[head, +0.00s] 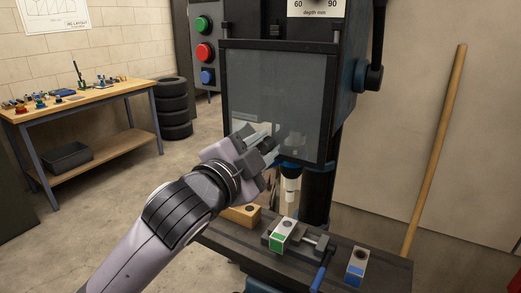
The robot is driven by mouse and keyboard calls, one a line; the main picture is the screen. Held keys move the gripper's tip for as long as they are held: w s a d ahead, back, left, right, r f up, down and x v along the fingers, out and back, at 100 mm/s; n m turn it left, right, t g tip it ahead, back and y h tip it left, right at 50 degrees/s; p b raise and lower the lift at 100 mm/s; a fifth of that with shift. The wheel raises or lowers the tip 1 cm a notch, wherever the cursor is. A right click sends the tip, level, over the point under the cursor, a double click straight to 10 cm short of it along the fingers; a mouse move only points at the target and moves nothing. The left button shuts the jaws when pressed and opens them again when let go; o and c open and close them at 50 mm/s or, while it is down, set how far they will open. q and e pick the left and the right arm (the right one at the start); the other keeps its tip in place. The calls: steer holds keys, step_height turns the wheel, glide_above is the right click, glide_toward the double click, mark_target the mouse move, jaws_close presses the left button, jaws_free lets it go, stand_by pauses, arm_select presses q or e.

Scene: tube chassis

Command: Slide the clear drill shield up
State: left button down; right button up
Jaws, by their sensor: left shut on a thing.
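The clear drill shield (280,85) is a see-through pane in a dark frame, hanging upright on the front of the drill press. Its lower edge is level with the top of the drill chuck (291,186), which shows below it. My left gripper (262,143) is at the lower left part of the shield, shut on it. The exact part held is hidden by the fingers. My right gripper is not in view.
Below are the drill table (385,263), a vise holding a green-and-white block (283,236), a wooden block (241,215) and a blue-and-white block (357,265). A workbench (100,93) and stacked tires (173,108) stand left. A wooden pole (436,145) leans right.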

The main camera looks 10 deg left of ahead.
arm_select(q)
steer(key=shift+r, duration=0.1)
steer(key=c, duration=0.8)
jaws_free()
steer(key=shift+c, duration=0.2)
steer(key=b+v, duration=0.1)
steer(key=v, duration=0.6)
